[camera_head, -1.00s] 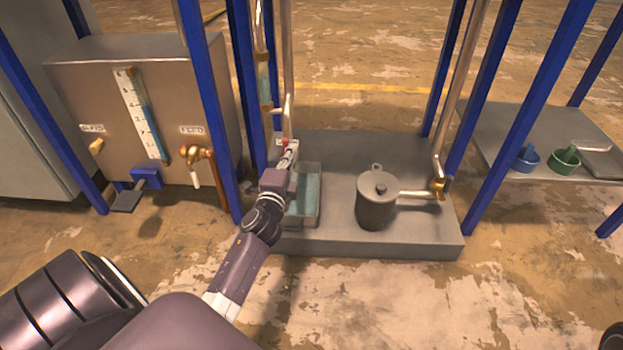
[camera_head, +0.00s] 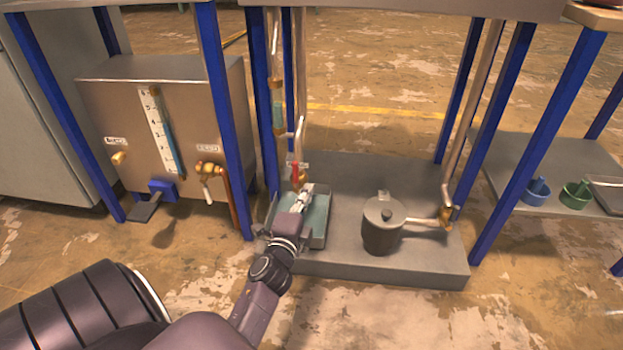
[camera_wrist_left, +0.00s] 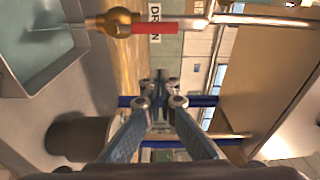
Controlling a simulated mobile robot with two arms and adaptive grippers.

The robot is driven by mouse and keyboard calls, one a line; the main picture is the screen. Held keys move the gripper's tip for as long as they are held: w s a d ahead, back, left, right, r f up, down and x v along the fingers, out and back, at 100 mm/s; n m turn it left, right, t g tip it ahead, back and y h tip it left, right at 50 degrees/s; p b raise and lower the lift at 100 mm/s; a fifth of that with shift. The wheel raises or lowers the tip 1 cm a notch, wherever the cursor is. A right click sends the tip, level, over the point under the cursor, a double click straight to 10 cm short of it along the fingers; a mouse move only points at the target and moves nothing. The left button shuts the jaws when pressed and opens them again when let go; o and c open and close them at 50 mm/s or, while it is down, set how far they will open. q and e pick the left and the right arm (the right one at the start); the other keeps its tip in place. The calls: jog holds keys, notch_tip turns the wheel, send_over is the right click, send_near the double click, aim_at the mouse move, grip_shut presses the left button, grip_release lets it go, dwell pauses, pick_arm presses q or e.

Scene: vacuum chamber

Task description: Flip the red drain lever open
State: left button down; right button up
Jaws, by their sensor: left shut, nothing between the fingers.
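The red drain lever (camera_head: 295,172) is on a brass valve (camera_head: 299,179) at the lower end of the drain pipe, above a grey tray (camera_head: 321,236) holding bluish liquid. In the left wrist view the red lever (camera_wrist_left: 155,27) lies along the pipe line, beside the brass valve (camera_wrist_left: 118,22), in front of a DRAIN label (camera_wrist_left: 154,12). My left gripper (camera_head: 307,188) is shut and empty, just below and right of the lever. In the left wrist view its fingertips (camera_wrist_left: 160,102) are apart from the lever. My right gripper is not in view.
A lidded grey pot (camera_head: 382,225) stands right of the tray on a grey platform (camera_head: 430,267). Blue frame posts (camera_head: 228,120) and a metal tank (camera_head: 100,95) are on the left. A low shelf (camera_head: 510,160) with blue and green mortars is on the right.

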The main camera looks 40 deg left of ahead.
pick_arm(q)
jog(key=shift+v, duration=1.15)
